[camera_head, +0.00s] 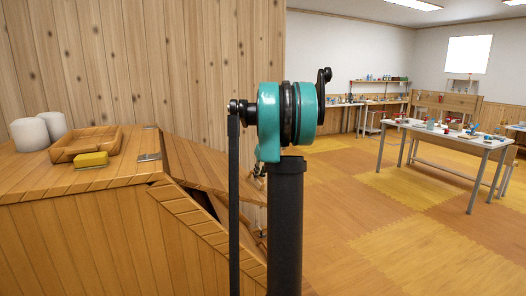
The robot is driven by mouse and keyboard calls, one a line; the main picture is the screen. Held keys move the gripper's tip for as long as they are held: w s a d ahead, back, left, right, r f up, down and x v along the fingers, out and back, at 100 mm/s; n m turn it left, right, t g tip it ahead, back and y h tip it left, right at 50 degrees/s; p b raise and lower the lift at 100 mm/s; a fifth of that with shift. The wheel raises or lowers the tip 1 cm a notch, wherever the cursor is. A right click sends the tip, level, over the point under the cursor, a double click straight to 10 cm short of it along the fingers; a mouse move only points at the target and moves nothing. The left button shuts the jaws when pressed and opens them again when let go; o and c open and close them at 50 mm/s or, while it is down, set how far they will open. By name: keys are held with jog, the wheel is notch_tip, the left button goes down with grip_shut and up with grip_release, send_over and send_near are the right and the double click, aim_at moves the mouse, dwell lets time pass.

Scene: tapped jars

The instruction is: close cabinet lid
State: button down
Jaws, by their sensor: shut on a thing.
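The wooden cabinet (100,225) stands at the left, with a flat top and a sloping front. Its plank lid (205,168) slants down to the right from the top edge, near a metal hinge (149,157). A dark wedge-shaped gap (198,200) shows between the lid and the sloping side frame (205,222), so the lid is partly raised. The lid's right end is hidden behind my black column and teal arm joint. Small dark parts show beside the column, too small to identify. I cannot make out my gripper or its fingertips.
On the cabinet top are a wooden tray (86,145), a yellow sponge-like block (91,159) and two white cylinders (30,134). A plank wall (150,60) rises behind. A worktable (450,134) with small items stands at the right; the tiled floor (390,235) before it is clear.

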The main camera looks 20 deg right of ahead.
jog(key=a+f+y, duration=0.2)
jog(key=a+f, duration=0.3)
jog(key=f, duration=0.3)
jog(key=a+f+m+y, duration=0.1)
jog(key=a+f+y, duration=0.2)
jog(key=a+f, duration=0.2)
notch_tip(320, 180, down, 3)
jog(key=shift+a, duration=0.4)
jog(key=c, duration=1.5)
grip_release()
jog(key=shift+c, duration=0.2)
jog(key=v, duration=1.2)
jog(key=shift+s, duration=0.15)
jog(key=shift+d+f, duration=0.1)
jog(key=shift+d, duration=0.05)
